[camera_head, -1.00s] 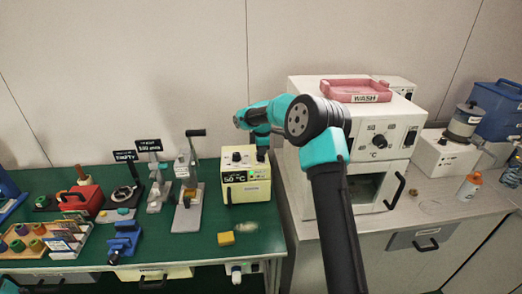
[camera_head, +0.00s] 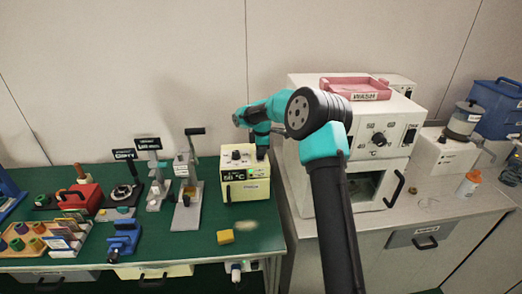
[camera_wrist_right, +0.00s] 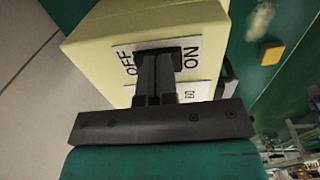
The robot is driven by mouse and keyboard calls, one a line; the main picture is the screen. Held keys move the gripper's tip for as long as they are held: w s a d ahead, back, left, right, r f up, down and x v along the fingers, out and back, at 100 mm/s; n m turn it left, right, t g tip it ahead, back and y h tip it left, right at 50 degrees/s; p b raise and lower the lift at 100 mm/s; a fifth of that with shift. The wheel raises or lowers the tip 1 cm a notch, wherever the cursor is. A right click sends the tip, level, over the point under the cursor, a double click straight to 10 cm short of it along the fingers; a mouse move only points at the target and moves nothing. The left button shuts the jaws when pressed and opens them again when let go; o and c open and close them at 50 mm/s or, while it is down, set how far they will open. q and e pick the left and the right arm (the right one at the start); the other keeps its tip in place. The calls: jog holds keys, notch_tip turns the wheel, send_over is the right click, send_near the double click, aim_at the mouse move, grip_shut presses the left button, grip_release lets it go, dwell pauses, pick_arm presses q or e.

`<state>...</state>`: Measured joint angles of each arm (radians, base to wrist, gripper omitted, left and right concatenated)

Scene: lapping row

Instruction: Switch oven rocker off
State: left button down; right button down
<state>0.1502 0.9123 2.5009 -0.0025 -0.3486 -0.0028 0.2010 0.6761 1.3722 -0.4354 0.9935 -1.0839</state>
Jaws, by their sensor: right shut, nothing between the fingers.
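My right gripper (camera_head: 262,155) is shut and empty, at the top right of the oven's front. In the right wrist view its fingertips (camera_wrist_right: 156,58) are over the rocker and hide part of it. I cannot tell whether they touch it or which way the rocker is tipped. My left gripper is out of view.
A lever press (camera_head: 188,190) stands left of the oven, and a yellow block (camera_head: 225,237) lies in front. To the right, a larger white oven (camera_head: 372,160) carries a pink WASH tray (camera_head: 355,90). My right arm passes in front of it.

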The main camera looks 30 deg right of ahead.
jog(key=shift+r, duration=0.1)
notch_tip(320, 180, up, 14)
jog(key=s, duration=0.1)
jog(key=shift+s+a, duration=0.25)
jog(key=shift+a, duration=0.15)
dwell(0.5)
jog(key=shift+w+a, duration=0.15)
jog(key=shift+w, duration=0.75)
send_near(262, 158)
jog(key=w+f, duration=0.1)
jog(key=f, duration=0.1)
jog(key=w+f, duration=0.1)
jog(key=f, duration=0.1)
jog(key=w+d+f, duration=0.1)
jog(key=w+f, duration=0.1)
jog(key=f, duration=0.1)
